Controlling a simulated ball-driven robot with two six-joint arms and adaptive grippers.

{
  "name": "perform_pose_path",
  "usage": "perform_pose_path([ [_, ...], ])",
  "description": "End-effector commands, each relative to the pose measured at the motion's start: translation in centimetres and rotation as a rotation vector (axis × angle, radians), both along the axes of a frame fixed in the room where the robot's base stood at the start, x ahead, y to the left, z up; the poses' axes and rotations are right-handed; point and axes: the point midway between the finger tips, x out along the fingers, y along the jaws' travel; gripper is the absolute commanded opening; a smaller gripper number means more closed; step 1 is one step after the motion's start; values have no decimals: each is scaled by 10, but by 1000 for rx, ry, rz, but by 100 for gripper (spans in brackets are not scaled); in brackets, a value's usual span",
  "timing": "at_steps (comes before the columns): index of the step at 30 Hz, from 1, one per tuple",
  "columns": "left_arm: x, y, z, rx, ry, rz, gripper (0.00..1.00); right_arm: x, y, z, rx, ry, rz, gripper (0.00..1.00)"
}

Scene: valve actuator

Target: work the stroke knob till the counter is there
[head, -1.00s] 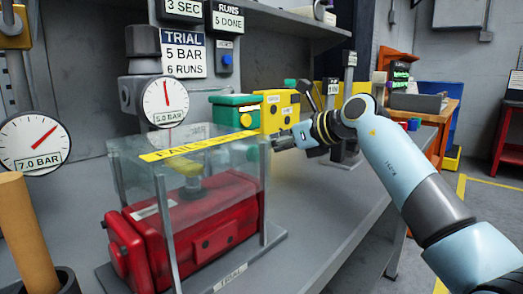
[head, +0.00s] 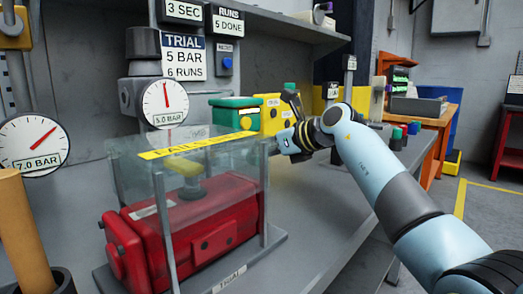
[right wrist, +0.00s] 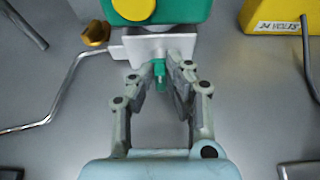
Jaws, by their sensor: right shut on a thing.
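My right gripper (right wrist: 166,80) is shut on a small green knob (right wrist: 161,72) in the right wrist view, a finger on each side. The knob sticks out below a white plate (right wrist: 152,46) on a green unit with a yellow disc (right wrist: 190,12). In the head view the gripper is partly hidden beside the clear cover, near the green box (head: 233,118). The counter sign (head: 228,20) reads RUNS 5 DONE. The trial sign (head: 184,56) reads 5 BAR, 6 RUNS. My left gripper is not in view.
A red actuator (head: 190,230) sits under a clear cover with a yellow strip (head: 198,145). Gauges show 5.0 BAR (head: 164,103) and 7.0 BAR (head: 33,145). A yellow box (right wrist: 280,17) stands near the green unit. Thin metal tubing (right wrist: 62,90) lies left of my gripper.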

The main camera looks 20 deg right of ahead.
Motion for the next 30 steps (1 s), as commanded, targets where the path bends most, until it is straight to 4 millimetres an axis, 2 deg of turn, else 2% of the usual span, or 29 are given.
perform_pose_path([
  [11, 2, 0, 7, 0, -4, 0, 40, 1, -2, 2, 52, 36, 0, 0],
  [21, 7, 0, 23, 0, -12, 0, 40, 4, -7, 1, 248, 166, -1, 0],
  [30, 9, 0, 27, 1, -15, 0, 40, 7, -10, -2, 417, 275, -2, 0],
])
